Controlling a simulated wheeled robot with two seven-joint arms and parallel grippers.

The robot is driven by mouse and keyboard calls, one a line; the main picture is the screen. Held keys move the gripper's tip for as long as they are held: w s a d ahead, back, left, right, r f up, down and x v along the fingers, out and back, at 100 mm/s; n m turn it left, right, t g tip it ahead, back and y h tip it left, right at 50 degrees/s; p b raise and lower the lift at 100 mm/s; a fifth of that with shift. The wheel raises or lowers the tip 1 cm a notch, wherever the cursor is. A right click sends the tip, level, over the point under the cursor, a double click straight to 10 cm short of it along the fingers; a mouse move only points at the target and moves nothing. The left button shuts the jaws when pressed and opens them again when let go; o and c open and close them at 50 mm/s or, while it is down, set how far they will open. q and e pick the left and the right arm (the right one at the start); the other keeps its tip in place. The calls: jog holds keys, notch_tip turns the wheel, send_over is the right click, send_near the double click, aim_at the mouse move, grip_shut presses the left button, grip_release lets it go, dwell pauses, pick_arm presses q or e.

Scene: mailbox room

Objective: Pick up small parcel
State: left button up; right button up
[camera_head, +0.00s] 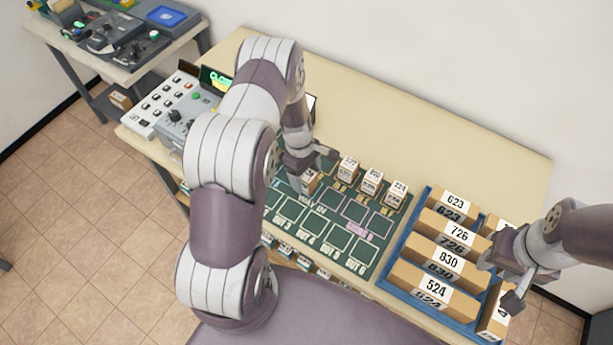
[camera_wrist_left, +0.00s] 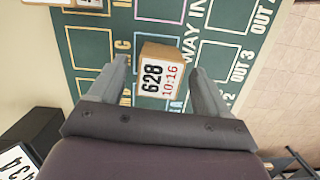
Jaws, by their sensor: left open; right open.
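A small brown parcel (camera_wrist_left: 160,72) with a white label reading 628 and 10:16 stands on the green mat (camera_wrist_left: 92,45) in the left wrist view. In the head view the parcel (camera_head: 309,181) shows beside my left gripper (camera_head: 312,168). In the left wrist view my left gripper (camera_wrist_left: 157,85) is open, with a finger on either side of the parcel and a gap to each. My right gripper (camera_head: 513,283) is open and empty near the right end of the blue tray.
Several small labelled parcels (camera_head: 370,182) stand on the mat to the right. A blue tray (camera_head: 408,243) holds larger numbered boxes. A control panel (camera_head: 172,105) sits at the table's left end. The table's back strip (camera_head: 420,135) is clear.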

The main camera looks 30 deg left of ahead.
pick_arm(q)
jog(key=shift+f, duration=0.3)
jog(key=shift+d, duration=0.2)
jog(key=shift+c, duration=0.3)
jog(key=c, duration=1)
jog(key=shift+a, duration=0.1)
jog(key=shift+c, duration=0.2)
jog(key=shift+r, duration=0.15)
